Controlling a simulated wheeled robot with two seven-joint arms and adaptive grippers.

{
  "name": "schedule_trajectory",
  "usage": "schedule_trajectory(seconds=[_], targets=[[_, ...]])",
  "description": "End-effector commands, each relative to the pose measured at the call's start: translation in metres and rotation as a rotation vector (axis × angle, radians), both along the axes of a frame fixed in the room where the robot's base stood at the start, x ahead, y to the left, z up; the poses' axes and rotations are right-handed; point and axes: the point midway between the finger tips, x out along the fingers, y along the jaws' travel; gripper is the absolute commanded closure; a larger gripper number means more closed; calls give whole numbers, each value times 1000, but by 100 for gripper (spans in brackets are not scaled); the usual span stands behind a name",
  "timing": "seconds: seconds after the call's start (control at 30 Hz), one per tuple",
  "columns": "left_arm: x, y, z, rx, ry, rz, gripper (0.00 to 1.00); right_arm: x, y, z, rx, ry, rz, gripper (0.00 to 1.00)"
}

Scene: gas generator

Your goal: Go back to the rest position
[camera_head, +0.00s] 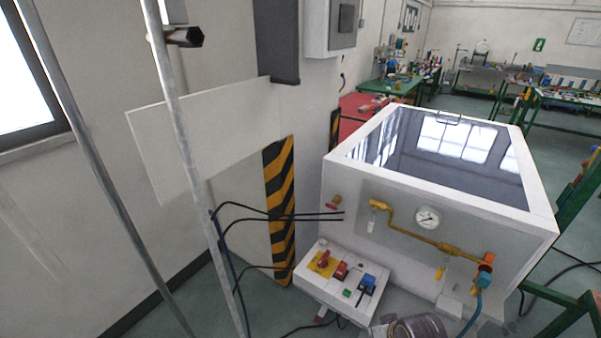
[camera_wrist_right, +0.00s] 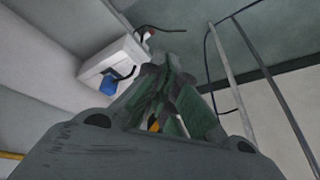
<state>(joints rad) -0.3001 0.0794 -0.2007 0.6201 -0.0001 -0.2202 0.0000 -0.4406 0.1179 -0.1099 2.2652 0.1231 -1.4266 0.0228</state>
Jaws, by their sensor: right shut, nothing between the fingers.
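My right gripper (camera_wrist_right: 166,62) shows in the right wrist view, with its dark fingers drawn together and nothing between them. Beyond it, to the left, is the white control box (camera_wrist_right: 112,62) with a blue part (camera_wrist_right: 108,86) on it. The gripper is apart from the box as far as I can see, though the depth is hard to judge. In the head view the same control box (camera_head: 318,287) stands low in front of the gas generator (camera_head: 448,190). I see neither gripper there. My left gripper is in no view.
The generator is a large white cabinet with a glass top, a gauge (camera_head: 428,217) and yellow pipes. Two thin metal poles (camera_head: 186,150) stand at the left, with black cables (camera_head: 270,216) between pole and cabinet. A striped post (camera_head: 280,210) stands behind. Green workbenches (camera_head: 390,84) are farther back.

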Motion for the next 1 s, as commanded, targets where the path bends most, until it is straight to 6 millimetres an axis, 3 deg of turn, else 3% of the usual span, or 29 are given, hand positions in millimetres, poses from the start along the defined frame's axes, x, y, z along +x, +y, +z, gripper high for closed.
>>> schedule_trajectory(seconds=[0.3,0.73,1.0], targets=[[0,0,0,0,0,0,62,-39,-10,25,-68,34,9,100],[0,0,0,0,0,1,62,-64,-19,44,-114,58,10,100],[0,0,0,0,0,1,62,-60,-18,25,-115,65,10,100]])
